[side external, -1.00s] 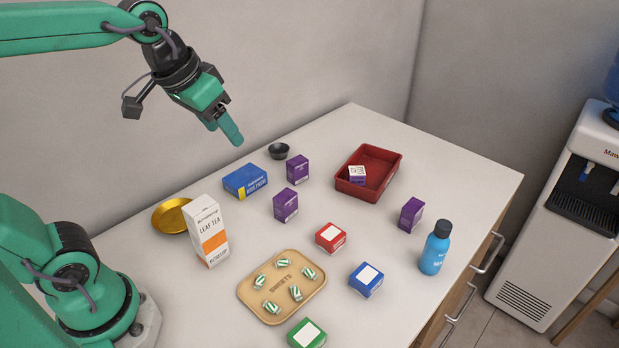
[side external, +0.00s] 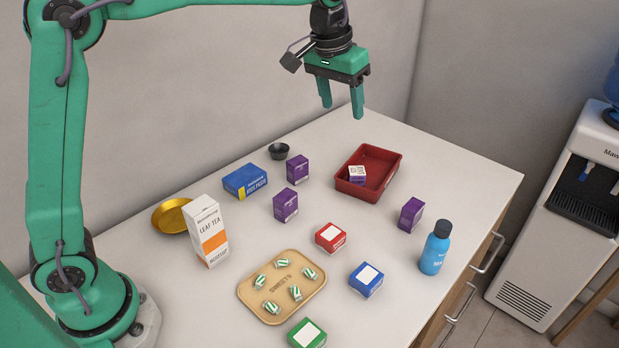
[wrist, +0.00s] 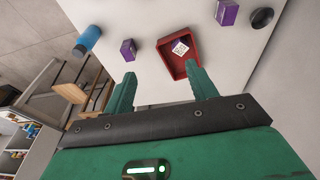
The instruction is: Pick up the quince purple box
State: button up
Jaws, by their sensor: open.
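Several small purple boxes are in view, and their labels are too small to read, so I cannot tell which is quince. One purple box (side external: 297,169) stands near the black bowl, another (side external: 285,205) stands in front of it, and a third (side external: 411,214) stands near the blue bottle. A purple box with a white top (side external: 357,175) lies inside the red tray (side external: 372,190). My gripper (side external: 341,107) is open and empty, high above the back of the counter behind the tray. In the wrist view, the tray (wrist: 168,68) shows beyond the fingers.
A blue bottle (side external: 435,250) stands near the right edge. Red (side external: 330,238), blue (side external: 366,280) and green (side external: 307,334) boxes, a sweets tray (side external: 258,284), a leaf tea carton (side external: 208,232), a blue carton (side external: 244,181), a gold dish (side external: 172,216) and a black bowl (side external: 279,151) occupy the counter.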

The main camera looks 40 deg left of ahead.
jog(key=w+d+f+g, duration=0.1)
jog(key=w+d+f, duration=0.6)
jog(key=w+f, duration=0.2)
jog(key=g, duration=0.1)
send_over(414, 205)
jog(key=f, duration=1.1)
jog(key=shift+a, duration=0.2)
jog(key=shift+d+f+g, duration=0.3)
jog(key=shift+f, duration=0.25)
jog(key=shift+a+f, duration=0.1)
jog(key=shift+f, duration=3.8)
jog(key=c, duration=1.1)
jog(key=shift+o, duration=0.2)
jog(key=shift+r, duration=0.1)
jog(key=shift+r, duration=4.95)
